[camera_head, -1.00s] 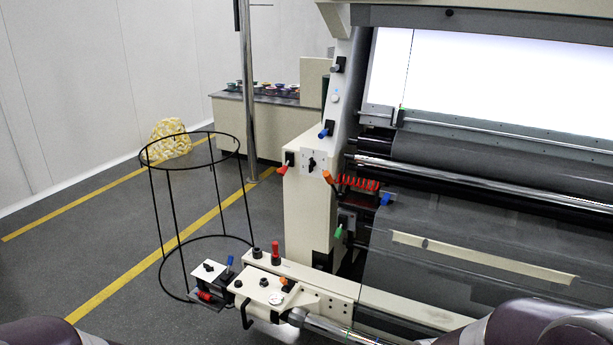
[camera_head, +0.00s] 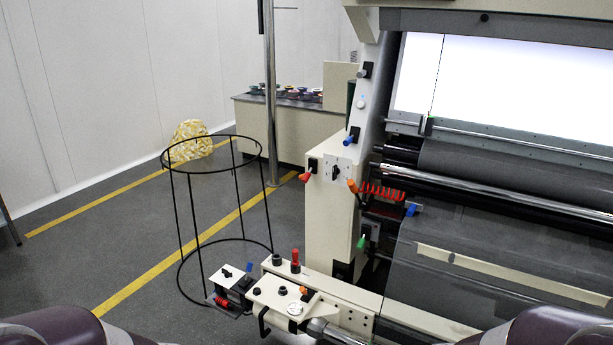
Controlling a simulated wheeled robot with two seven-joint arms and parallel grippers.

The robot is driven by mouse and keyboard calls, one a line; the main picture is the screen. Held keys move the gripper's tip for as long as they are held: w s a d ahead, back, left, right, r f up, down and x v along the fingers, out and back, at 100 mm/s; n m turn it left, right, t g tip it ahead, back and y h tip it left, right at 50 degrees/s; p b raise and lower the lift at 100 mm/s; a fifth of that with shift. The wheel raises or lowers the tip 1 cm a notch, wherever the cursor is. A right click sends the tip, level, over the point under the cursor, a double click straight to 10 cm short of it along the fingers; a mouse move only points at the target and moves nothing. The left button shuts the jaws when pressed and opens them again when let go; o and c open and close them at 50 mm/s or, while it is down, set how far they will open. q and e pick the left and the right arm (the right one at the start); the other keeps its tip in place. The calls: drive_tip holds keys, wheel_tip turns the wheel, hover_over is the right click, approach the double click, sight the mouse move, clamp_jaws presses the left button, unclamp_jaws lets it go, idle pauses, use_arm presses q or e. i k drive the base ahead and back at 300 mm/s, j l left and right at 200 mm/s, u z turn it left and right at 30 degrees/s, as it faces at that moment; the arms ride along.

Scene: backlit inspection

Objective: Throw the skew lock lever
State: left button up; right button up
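Several coloured levers sit on the cream inspection machine. There is a red lever (camera_head: 305,176) and an orange lever (camera_head: 352,186) on the side post, a blue lever (camera_head: 350,138) higher up, and a green lever (camera_head: 361,241) lower down. Another blue lever (camera_head: 411,209) is by the rollers, and a red-topped upright handle (camera_head: 295,261) stands on the front arm of the machine. No readable label shows which one is the skew lock lever. Neither of my grippers is in view; only dark parts of my arms show at the bottom corners.
A black wire hoop stand (camera_head: 179,222) stands on the floor left of the machine. A metal pole (camera_head: 271,100) and a low counter (camera_head: 285,125) are behind it. A yellow patterned bundle (camera_head: 190,141) lies near the wall. Grey floor at the left is open.

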sight(308, 175)
drive_tip(key=i+j+z, duration=0.15)
drive_tip(key=z, duration=0.15)
drive_tip(key=i+j+z, duration=0.15)
drive_tip(key=z, duration=0.15)
drive_tip(key=i+j, duration=0.2)
drive_tip(key=j, duration=0.15)
drive_tip(key=i+j+z, duration=0.15)
drive_tip(key=i+j, duration=0.25)
drive_tip(key=j, duration=0.3)
drive_tip(key=i+j+z, duration=0.1)
drive_tip(key=j, duration=0.25)
drive_tip(key=i+j+z, duration=0.1)
drive_tip(key=i+j, duration=0.35)
drive_tip(key=j, duration=0.3)
drive_tip(key=i+j+z, duration=0.15)
drive_tip(key=j, duration=0.25)
drive_tip(key=i+j, duration=0.15)
drive_tip(key=j, duration=0.25)
drive_tip(key=i+j, duration=0.65)
drive_tip(key=j, duration=0.2)
drive_tip(key=i+j, duration=0.35)
drive_tip(key=j+z, duration=0.05)
drive_tip(key=j, duration=0.05)
